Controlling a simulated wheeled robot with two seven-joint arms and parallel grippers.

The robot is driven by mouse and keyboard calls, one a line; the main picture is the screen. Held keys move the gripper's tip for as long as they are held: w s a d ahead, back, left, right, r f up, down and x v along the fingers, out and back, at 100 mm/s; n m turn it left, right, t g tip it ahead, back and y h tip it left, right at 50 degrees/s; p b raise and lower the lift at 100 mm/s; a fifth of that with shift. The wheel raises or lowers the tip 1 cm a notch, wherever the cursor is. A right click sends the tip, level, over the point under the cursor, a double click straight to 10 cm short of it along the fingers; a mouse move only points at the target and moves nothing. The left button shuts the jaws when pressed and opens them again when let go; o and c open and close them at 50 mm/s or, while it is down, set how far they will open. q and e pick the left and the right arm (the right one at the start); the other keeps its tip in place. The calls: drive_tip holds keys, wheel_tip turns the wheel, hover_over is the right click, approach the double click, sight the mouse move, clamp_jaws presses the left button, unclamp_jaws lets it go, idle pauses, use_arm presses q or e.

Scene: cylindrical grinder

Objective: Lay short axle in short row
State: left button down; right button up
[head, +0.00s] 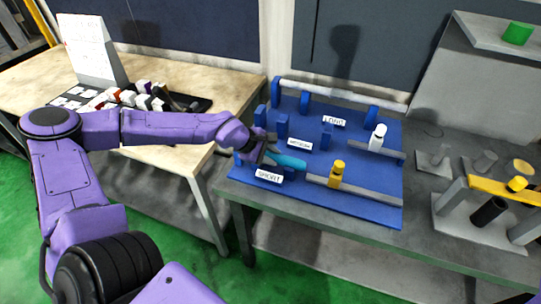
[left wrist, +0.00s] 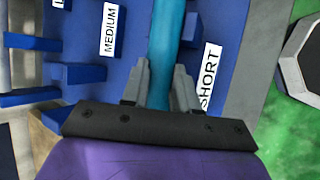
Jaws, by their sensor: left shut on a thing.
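My left gripper (head: 264,153) is shut on a teal axle (head: 289,161), which points right over the front part of the blue rack (head: 370,208). In the left wrist view the teal axle (left wrist: 170,40) runs between the two grey fingers (left wrist: 160,85). The SHORT label (head: 268,175) lies just in front of the axle, and it also shows right of the fingers in the left wrist view (left wrist: 209,75). I cannot tell whether the axle touches its supports; the gripper hides its near end. My right gripper is not in view.
The MEDIUM label (head: 300,146) and LONG label (head: 334,122) mark rows farther back. A long pale bar (head: 340,95) lies at the back. A yellow post (head: 337,174) and a white post (head: 377,137) stand to the right. Grey fixtures (head: 485,215) stand at far right.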

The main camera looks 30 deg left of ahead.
use_arm(q)
drive_tip(key=c, duration=0.8)
unclamp_jaws()
drive_tip(key=shift+a+f, duration=0.1)
drive_tip(key=shift+f, duration=0.2)
drive_tip(key=shift+c, duration=0.2)
drive_tip(key=shift+w, duration=0.1)
drive_tip(key=shift+r, duration=0.25)
drive_tip(key=p+v, duration=0.4)
drive_tip(key=v, duration=0.7)
drive_tip(key=shift+s+r, duration=0.2)
drive_tip(key=shift+s, duration=0.15)
drive_tip(key=shift+a, duration=0.15)
